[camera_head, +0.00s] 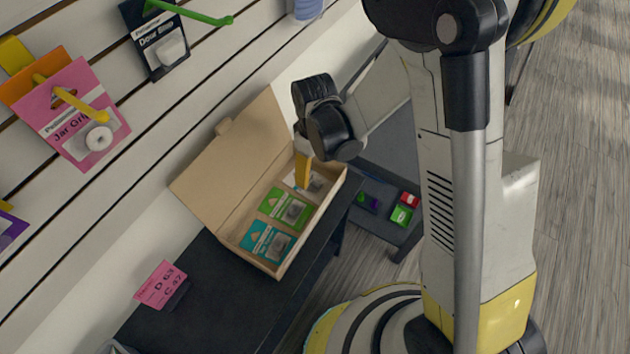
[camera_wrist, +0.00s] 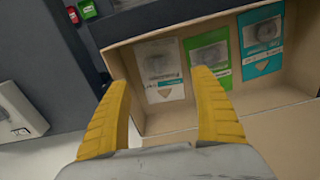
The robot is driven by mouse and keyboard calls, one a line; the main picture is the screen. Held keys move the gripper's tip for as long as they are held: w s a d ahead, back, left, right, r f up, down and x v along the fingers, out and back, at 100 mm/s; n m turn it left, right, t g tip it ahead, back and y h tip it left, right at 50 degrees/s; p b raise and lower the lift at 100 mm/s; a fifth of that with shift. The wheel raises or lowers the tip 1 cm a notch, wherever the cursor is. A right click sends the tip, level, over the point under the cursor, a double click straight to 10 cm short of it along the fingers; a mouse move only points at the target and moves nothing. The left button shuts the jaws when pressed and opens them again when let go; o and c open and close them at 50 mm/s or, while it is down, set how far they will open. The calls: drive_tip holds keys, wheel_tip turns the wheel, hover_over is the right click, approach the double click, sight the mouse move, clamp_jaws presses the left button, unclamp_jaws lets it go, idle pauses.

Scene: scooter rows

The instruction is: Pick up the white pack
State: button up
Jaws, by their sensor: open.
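The white pack (camera_wrist: 161,71) stands in an open cardboard box, at the left end of a row of packs in the wrist view. In the head view the white pack (camera_head: 318,184) is at the far right end of the box, partly hidden by my gripper. My gripper (camera_wrist: 163,85) is open, with its two yellow fingers pointing toward the white pack. In the head view my gripper (camera_head: 303,172) is at the box beside the white pack. Whether a finger touches the pack cannot be told.
A green pack (camera_head: 285,208) and a teal pack (camera_head: 267,243) share the cardboard box (camera_head: 288,262), whose lid (camera_head: 232,158) is open. Small red and green items (camera_head: 404,209) lie lower right. Packs hang on wall hooks.

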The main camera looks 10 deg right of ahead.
sight(314, 181)
wheel_tip(314, 181, down, 8)
drive_tip(key=b, duration=0.2)
drive_tip(key=shift+w+r+b, duration=0.1)
drive_tip(key=shift+r+b, duration=0.1)
drive_tip(key=shift+b, duration=0.1)
drive_tip(key=shift+r, duration=0.1)
drive_tip(key=c, duration=1.3)
